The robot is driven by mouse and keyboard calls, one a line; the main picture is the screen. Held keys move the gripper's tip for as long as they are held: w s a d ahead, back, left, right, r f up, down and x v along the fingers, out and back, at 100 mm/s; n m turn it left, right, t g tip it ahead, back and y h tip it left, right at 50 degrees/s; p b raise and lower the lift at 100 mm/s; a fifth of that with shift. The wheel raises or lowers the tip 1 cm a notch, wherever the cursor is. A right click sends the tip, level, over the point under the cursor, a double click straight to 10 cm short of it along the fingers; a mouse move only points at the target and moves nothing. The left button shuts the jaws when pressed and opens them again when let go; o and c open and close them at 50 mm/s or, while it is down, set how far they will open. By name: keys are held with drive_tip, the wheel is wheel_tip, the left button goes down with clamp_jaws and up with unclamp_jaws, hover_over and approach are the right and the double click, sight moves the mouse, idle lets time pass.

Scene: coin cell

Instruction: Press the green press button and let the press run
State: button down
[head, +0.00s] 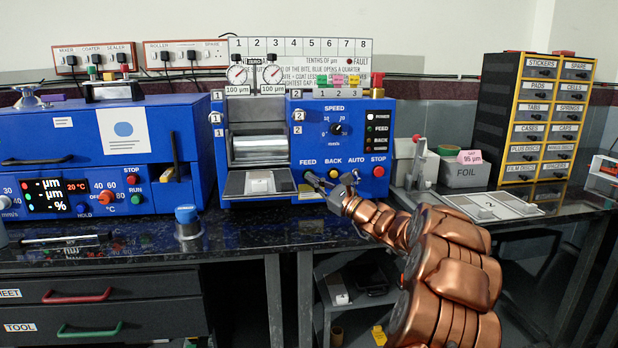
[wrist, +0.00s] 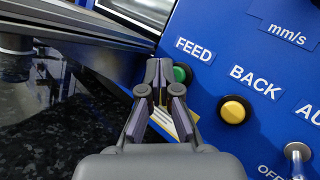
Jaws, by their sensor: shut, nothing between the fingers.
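A green button (wrist: 182,74) under the FEED label sits on the blue front panel of the machine (head: 345,109) with the rollers. My gripper (head: 311,180) is at this panel, just below the FEED label, and covers the button in the head view. In the wrist view my gripper (wrist: 161,76) has its fingertips together, empty, at the left edge of the green button. They overlap it in the picture; I cannot tell whether they touch or push it. A yellow BACK button (wrist: 235,109) is to the right of it.
A red STOP button (head: 378,171) and the AUTO switch are right of my gripper. A metal roller (head: 260,149) and a tray plate are left of it. Another blue machine (head: 75,155) stands far left, with a blue-capped jar (head: 187,218) between.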

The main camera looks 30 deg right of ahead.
drive_tip(key=shift+w+r, duration=0.1)
drive_tip(key=shift+w, duration=0.05)
drive_tip(key=shift+w+d+p, duration=0.15)
drive_tip(key=shift+w+p, duration=0.1)
drive_tip(key=shift+p, duration=0.25)
